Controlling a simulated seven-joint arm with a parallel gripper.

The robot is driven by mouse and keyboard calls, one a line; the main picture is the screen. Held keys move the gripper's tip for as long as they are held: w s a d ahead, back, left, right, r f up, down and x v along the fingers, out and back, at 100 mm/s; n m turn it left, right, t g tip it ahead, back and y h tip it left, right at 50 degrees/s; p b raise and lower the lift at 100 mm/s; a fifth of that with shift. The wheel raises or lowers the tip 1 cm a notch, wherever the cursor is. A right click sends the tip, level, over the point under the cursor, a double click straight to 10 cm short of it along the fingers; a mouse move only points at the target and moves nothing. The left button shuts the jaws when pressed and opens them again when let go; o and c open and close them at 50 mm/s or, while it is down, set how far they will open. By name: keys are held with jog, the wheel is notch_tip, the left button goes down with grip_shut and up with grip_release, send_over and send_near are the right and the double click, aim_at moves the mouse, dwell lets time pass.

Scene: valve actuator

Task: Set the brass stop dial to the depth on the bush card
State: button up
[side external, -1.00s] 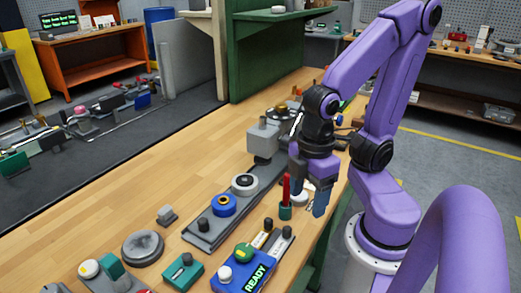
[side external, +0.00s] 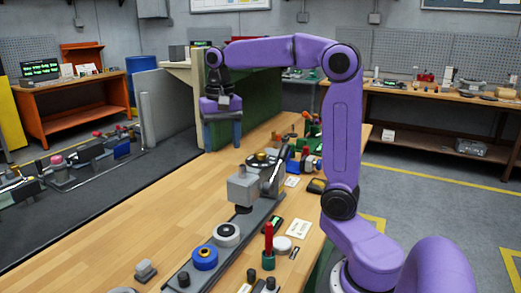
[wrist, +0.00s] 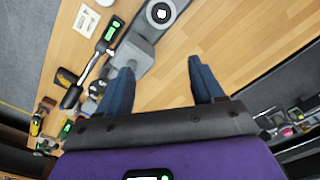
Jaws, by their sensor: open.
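A brass-coloured round part (side external: 262,156), which looks like the stop dial, sits on a dark fixture at the far end of the grey rail. A white card with small print (side external: 298,227) lies right of the rail; I cannot read it or tell whether it is the bush card. My gripper (side external: 222,138) is open and empty, pointing down, raised above the bench to the left of the brass part. In the wrist view, my open fingers (wrist: 160,75) have bare wood between them, and the rail fixture is at upper left.
A grey block (side external: 243,188) stands on the rail beside a lever (side external: 273,172). Nearer are a white-ringed dark disc (side external: 227,234), a blue ring (side external: 205,257) and a red-handled tool in a green cup (side external: 268,242). The wooden bench (side external: 130,235) left of the rail is mostly clear.

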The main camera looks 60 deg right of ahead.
jog(key=w+d+r+m, duration=0.2)
jog(key=d+r+m, duration=0.3)
jog(key=d, duration=0.4)
notch_tip(320, 180, up, 2)
jog(key=m, duration=0.8)
send_over(261, 152)
notch_tip(261, 152, down, 17)
jog(key=shift+a, duration=0.1)
jog(key=c, duration=1.1)
